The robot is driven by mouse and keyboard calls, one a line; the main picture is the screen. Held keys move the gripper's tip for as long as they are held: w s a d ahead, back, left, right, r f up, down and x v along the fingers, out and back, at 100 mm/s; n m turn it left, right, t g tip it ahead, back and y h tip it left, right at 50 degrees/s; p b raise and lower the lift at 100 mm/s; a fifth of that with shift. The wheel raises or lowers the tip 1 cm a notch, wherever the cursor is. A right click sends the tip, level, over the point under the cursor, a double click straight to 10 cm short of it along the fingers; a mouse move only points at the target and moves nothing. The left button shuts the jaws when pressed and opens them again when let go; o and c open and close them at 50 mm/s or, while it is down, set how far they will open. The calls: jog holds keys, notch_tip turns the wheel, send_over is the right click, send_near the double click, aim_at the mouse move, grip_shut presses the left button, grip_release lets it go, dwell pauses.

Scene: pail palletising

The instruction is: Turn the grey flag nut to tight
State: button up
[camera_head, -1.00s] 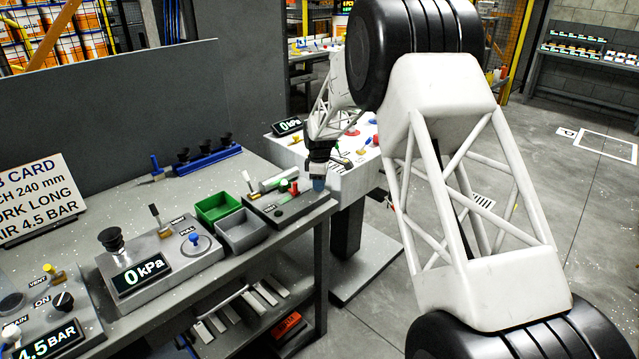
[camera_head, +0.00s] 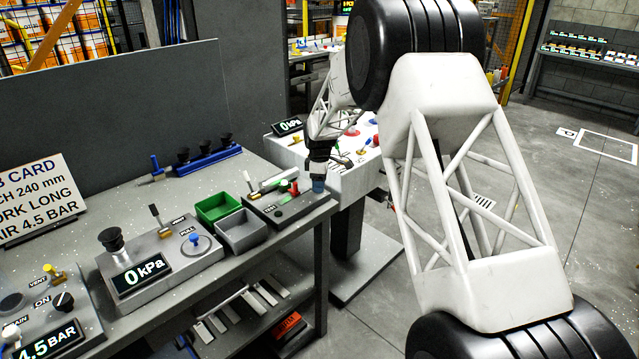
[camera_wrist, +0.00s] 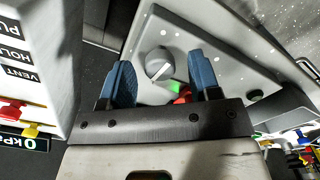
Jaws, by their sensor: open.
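A round grey nut with a bar across it, which looks like the flag nut (camera_wrist: 158,64), sits on a light grey panel (camera_wrist: 185,33) in the wrist view. Beside it lie a green piece (camera_wrist: 170,86) and a red piece (camera_wrist: 182,95). My gripper (camera_wrist: 160,80) has two blue fingers, spread apart with nothing held. The nut shows beyond the gap between the fingertips, apart from them. In the head view my gripper (camera_head: 318,185) hangs at the right end of the grey panel (camera_head: 312,204); the nut is not clear there.
Left of the panel stand a green bin (camera_head: 217,207) and a grey bin (camera_head: 242,232). A gauge box (camera_head: 160,262) reads 0 kPa. A white console (camera_head: 352,180) stands just behind the bench's right end. A blue rack (camera_head: 207,158) lies at the back.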

jog(key=shift+r, duration=3.8)
jog(key=shift+s+d+r, duration=0.2)
jog(key=shift+s+r, duration=0.05)
jog(key=shift+r, duration=0.15)
jog(key=s+d+r+m, duration=0.35)
jog(key=s+r, duration=0.25)
jog(key=s, duration=0.4)
jog(key=s+d+r+m+t, duration=0.15)
jog(key=s+d+r, duration=0.35)
jog(key=s, duration=0.5)
jog(key=s+d+r+m, duration=0.4)
jog(key=s+r, duration=0.2)
jog(key=s, duration=0.4)
jog(key=s+d+f+m, duration=0.1)
jog(key=s+d+m, duration=0.1)
jog(key=s, duration=0.8)
jog(key=s+d+f+m, duration=0.1)
jog(key=s+m, duration=0.2)
jog(key=s, duration=0.7)
jog(key=s+d+f+m+t, duration=0.1)
jog(key=s+d+m, duration=0.1)
jog(key=s, duration=0.8)
jog(key=shift+s+d+f+m, duration=0.2)
jog(key=shift+d+f+m, duration=0.1)
jog(key=shift+d+f, duration=0.1)
